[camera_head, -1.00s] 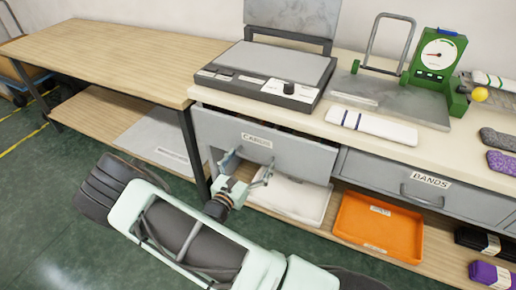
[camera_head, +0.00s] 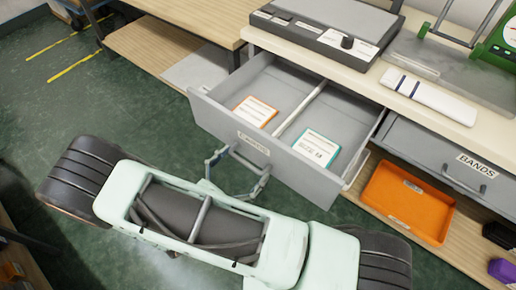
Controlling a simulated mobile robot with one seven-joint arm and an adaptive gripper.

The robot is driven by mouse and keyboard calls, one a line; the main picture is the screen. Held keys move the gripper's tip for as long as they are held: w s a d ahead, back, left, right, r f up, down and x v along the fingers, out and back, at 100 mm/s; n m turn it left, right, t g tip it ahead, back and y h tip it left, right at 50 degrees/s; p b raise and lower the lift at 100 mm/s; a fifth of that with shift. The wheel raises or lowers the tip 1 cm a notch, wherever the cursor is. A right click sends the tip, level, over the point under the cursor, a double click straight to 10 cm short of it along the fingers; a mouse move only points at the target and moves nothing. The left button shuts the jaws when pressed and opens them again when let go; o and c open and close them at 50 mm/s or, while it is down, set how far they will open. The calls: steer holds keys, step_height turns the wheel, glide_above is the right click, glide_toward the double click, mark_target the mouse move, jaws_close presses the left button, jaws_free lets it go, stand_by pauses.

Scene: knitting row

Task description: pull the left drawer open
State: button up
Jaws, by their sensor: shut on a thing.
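The left drawer (camera_head: 262,160) is a grey metal drawer with a white label on its front. It is pulled well out from under the worktop, and its inside shows. A thin divider splits it front to back. An orange-and-white packet (camera_head: 254,112) lies in the left compartment and a teal-and-white packet (camera_head: 316,148) in the right one. My gripper (camera_head: 240,168) is at the middle of the drawer front, below the label, shut on the drawer's handle. My arm partly covers the gripper, and the handle itself is mostly hidden.
The right drawer (camera_head: 450,170), labelled BANDS, is shut. An orange tray (camera_head: 408,202) sits on the lower shelf to the right. A white-and-blue knitted piece (camera_head: 428,96) lies on the worktop. Open green floor (camera_head: 110,115) lies left of the drawer.

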steer(key=shift+v, duration=1.5)
steer(key=shift+a, duration=0.1)
steer(key=o, duration=1.3)
steer(key=v, duration=1.2)
steer(key=shift+r, duration=0.1)
